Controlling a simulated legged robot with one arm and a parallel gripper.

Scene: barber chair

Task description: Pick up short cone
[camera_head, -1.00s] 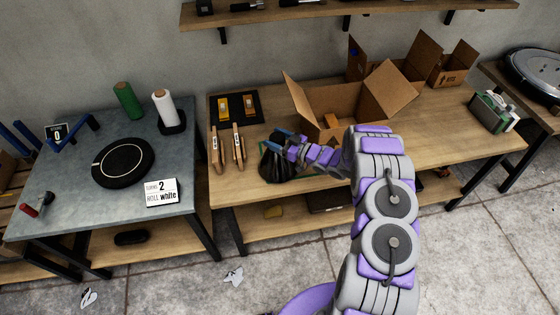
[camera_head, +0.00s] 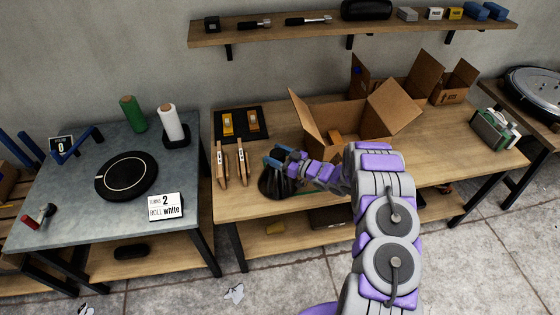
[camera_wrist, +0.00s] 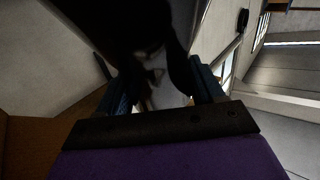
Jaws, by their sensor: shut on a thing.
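A dark, cone-shaped thing (camera_head: 272,184), which looks like the short cone, is at the front left part of the wooden workbench, right of two upright wooden-handled pieces. My gripper (camera_head: 279,158) reaches it from the right with blue fingers at its upper part. I cannot tell whether its base touches the bench top. In the wrist view my gripper (camera_wrist: 162,85) has its two fingers on either side of a dark shape (camera_wrist: 140,25), the same cone, and is shut on it. The cone's far side is hidden.
An open cardboard box (camera_head: 345,140) stands behind my arm on the workbench (camera_head: 470,148). Two wooden-handled pieces (camera_head: 230,163) stand close left of the cone. A grey table (camera_head: 75,232) with rolls is at left. A shelf (camera_head: 330,29) hangs above.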

